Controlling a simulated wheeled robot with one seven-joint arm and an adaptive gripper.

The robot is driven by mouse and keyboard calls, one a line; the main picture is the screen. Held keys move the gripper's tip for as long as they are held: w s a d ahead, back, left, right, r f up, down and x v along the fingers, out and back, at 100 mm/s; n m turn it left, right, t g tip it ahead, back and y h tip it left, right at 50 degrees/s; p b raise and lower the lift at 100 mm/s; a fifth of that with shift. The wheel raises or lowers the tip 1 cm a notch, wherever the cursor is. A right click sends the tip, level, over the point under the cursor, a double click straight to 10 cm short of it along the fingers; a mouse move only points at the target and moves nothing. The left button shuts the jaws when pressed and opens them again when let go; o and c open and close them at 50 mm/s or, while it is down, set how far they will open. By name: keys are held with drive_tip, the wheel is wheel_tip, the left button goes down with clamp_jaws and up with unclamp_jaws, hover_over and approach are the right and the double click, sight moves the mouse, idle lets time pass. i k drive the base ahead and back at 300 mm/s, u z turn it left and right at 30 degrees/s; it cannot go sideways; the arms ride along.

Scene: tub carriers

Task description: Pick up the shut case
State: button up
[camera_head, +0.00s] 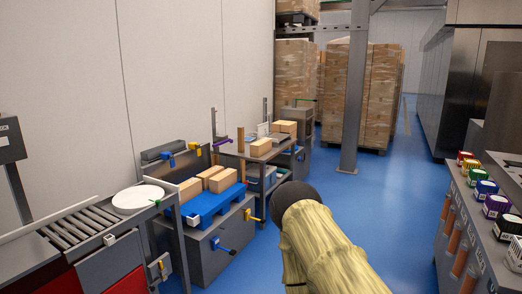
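I cannot make out a shut case for certain in the head view. A long dark grey object (162,150) lies at the back of the bench on the left; it is too small to tell what it is. My gripper is not in view. A cream, wrinkled sleeve with a dark rounded end rises from the bottom edge, right of centre, and hides part of the blue floor. I take it for part of my arm.
Cardboard boxes sit on a blue pallet (207,212) on the left bench. A roller conveyor (72,228) with a white disc (138,197) is nearer. Several coloured tubs (484,188) line the right counter. A grey post (353,110) stands ahead; blue floor (393,205) is clear between.

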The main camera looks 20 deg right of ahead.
sight(259, 148)
drive_tip(key=z, duration=0.25)
drive_tip(key=i, duration=0.45)
drive_tip(key=z, duration=0.9)
drive_tip(key=i, duration=1.65)
drive_tip(key=z, duration=0.65)
drive_tip(key=i, duration=3.2)
drive_tip(key=u, duration=0.95)
drive_tip(key=i, duration=1)
drive_tip(key=u, duration=1.05)
